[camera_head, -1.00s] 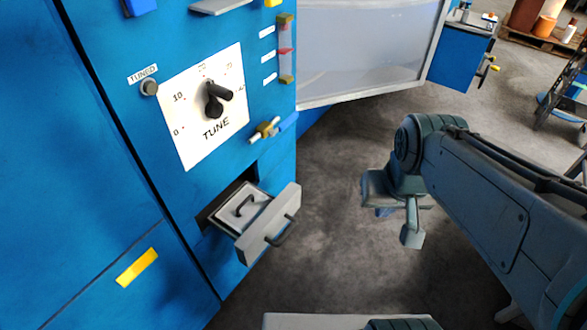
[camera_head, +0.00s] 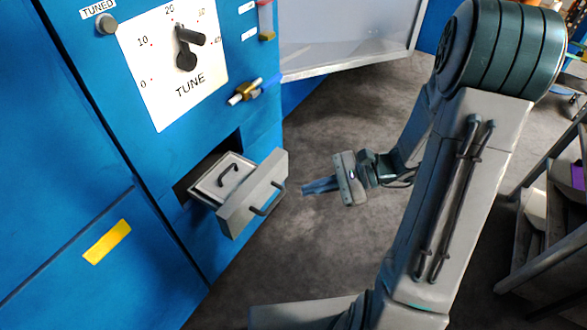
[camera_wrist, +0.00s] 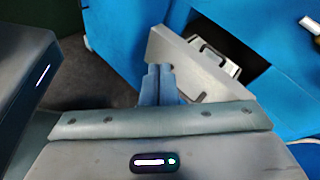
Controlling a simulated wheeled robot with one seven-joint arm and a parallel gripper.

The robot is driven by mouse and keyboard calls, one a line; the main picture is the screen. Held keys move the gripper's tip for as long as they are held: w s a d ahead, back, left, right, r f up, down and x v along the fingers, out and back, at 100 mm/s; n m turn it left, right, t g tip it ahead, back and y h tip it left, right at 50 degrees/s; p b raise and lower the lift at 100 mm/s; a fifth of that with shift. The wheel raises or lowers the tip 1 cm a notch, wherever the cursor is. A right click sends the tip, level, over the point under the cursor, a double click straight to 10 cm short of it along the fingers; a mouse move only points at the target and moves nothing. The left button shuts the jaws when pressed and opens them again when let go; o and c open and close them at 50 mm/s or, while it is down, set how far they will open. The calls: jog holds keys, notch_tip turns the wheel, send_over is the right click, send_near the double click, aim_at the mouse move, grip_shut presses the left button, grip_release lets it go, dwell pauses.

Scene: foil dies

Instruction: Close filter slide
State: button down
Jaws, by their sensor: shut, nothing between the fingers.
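The filter slide (camera_head: 252,194) is a grey drawer pulled partway out of a dark slot in the blue cabinet. It has a grey front panel with a dark bar handle, and a lidded box with a small handle sits behind the panel. The slide also shows in the wrist view (camera_wrist: 195,65), ahead and to the right of the fingers. My gripper (camera_head: 306,189) is shut and empty, its blue fingers pointing left toward the slide's front. In the head view a gap shows between the fingertips and the panel. The fingers also show in the wrist view (camera_wrist: 158,72).
Above the slot are the TUNE dial (camera_head: 187,50) and a brass-and-blue valve (camera_head: 249,91). A pale framed panel (camera_head: 345,35) juts from the cabinet at the back. A dark rack (camera_head: 550,210) stands at right. Bare floor lies around my gripper.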

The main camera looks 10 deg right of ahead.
aim_at(285, 162)
jog(key=w+d+f+m+t+b, duration=0.4)
jog(key=w+d+f+m+t, duration=0.4)
jog(key=f+m+t, duration=0.35)
jog(key=shift+g, duration=0.45)
jog(key=x, duration=1.4)
jog(key=shift+r, duration=0.1)
